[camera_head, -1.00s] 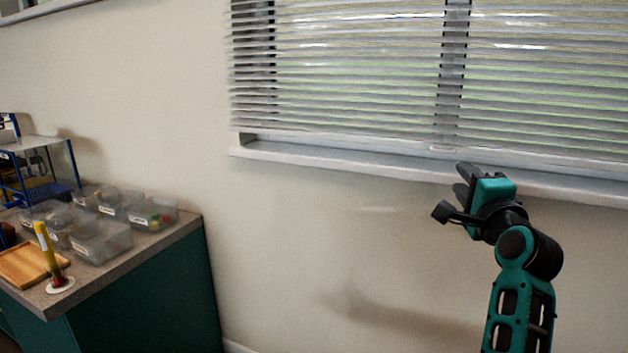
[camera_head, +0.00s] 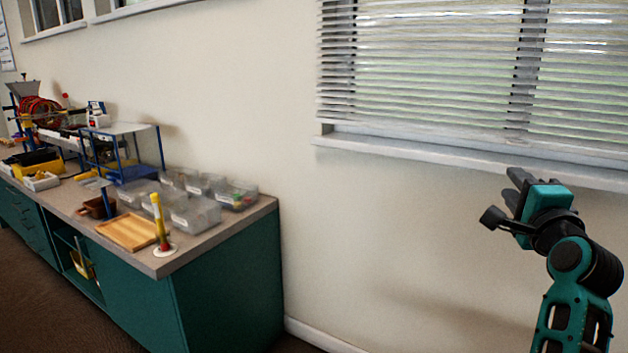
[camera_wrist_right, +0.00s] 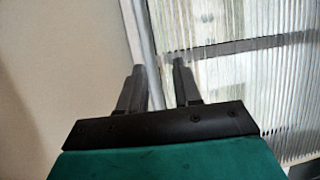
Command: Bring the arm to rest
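My right gripper (camera_head: 512,186) is raised at the right of the head view, in front of the wall below the window sill. Its arm comes up from the bottom right corner. In the right wrist view the two dark fingers (camera_wrist_right: 158,84) stand apart with a gap between them and nothing in it. The window blind and sill lie beyond them. My left arm and gripper are not in view.
A counter with green cabinets (camera_head: 225,300) stands at the left. It bears several clear bins (camera_head: 195,213), a wooden tray (camera_head: 128,232), an upright yellow tube (camera_head: 160,218) and a blue-framed stand (camera_head: 160,148). A window blind (camera_head: 430,70) hangs above the sill (camera_head: 430,155). Floor shows at lower left.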

